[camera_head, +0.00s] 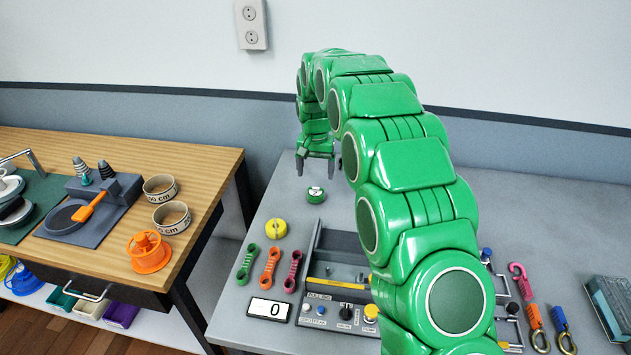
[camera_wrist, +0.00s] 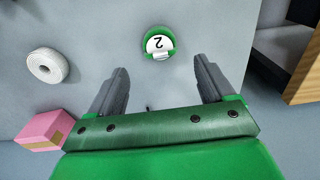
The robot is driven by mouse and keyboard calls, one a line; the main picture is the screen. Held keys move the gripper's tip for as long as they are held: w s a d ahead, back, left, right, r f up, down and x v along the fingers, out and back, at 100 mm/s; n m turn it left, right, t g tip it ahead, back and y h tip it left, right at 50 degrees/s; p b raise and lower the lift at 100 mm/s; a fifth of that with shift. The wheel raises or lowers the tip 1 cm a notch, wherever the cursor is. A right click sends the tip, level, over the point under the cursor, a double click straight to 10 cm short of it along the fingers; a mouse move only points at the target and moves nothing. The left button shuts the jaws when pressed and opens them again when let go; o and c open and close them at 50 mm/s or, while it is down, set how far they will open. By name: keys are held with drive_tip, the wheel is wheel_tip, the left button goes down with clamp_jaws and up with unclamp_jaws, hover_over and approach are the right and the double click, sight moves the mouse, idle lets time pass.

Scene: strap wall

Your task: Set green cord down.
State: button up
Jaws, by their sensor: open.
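The green cord (camera_head: 316,195) is a small round green coil with a white label. It rests on the grey table in front of my gripper. In the wrist view the coil (camera_wrist: 157,43) shows its label with a 2, upside down, just beyond the fingertips. My gripper (camera_head: 316,169) is open and empty above the table. In the wrist view nothing lies between its two grey fingers (camera_wrist: 161,75), and the coil is apart from both.
A yellow coil (camera_head: 275,228), links (camera_head: 270,267) and a grey testing rig with a display (camera_head: 270,308) stand nearer. The wrist view shows a white roll (camera_wrist: 46,66) and a pink box (camera_wrist: 47,131) beside my gripper. A wooden bench (camera_head: 130,168) stands left across a gap.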

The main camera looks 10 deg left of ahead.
sight(316, 188)
drive_tip(key=s+d+r, duration=0.8)
drive_tip(key=s+d, duration=0.1)
drive_tip(key=s, duration=0.1)
drive_tip(key=s+d+r, duration=0.7)
drive_tip(key=s+d, duration=0.6)
drive_tip(key=s, duration=0.7)
drive_tip(key=s+d+f+g, duration=0.1)
drive_tip(key=s+d, duration=0.2)
drive_tip(key=s, duration=0.7)
drive_tip(key=s+d+f, duration=0.1)
drive_tip(key=s+d, duration=0.2)
drive_tip(key=s, duration=0.7)
drive_tip(key=shift+s+d+f+g, duration=0.2)
drive_tip(key=shift+d+g, duration=0.1)
drive_tip(key=shift+g, duration=0.1)
